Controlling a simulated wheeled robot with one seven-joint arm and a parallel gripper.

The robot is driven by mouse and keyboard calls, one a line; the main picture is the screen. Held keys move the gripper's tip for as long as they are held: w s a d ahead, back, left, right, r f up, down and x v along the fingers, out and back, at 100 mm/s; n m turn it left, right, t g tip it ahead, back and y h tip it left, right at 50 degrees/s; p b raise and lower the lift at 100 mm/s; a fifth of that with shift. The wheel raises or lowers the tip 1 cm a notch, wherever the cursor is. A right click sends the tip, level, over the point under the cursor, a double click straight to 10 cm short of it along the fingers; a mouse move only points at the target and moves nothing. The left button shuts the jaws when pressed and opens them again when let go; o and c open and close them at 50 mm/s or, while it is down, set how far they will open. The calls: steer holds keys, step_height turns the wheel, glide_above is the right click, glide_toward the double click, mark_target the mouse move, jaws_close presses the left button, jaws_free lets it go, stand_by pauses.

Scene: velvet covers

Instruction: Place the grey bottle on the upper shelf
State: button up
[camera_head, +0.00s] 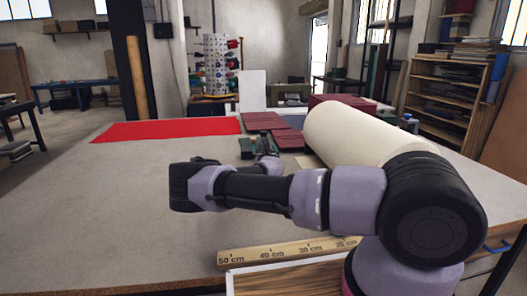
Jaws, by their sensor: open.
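My gripper (266,142) is small and partly hidden behind my own folded forearm, above the middle of the table; its jaws look open, and nothing shows in them. A small greyish bottle-like thing with a blue top (408,122) stands behind the cream fabric roll at the right, its lower part hidden; I cannot tell for sure that it is the grey bottle. My gripper is far to the left of it. A wooden shelf unit (425,116) with several levels stands at the back right; I cannot tell whether it holds the upper shelf named in the task.
The large table (130,205) is bare at the left. A red cloth (165,129), dark red folded covers (265,122) and a big cream roll (350,135) lie on it. A wooden ruler (285,251) lies at the front edge. A dark post (130,60) stands behind.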

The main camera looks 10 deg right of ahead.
jaws_close()
steer(key=shift+r, duration=0.15)
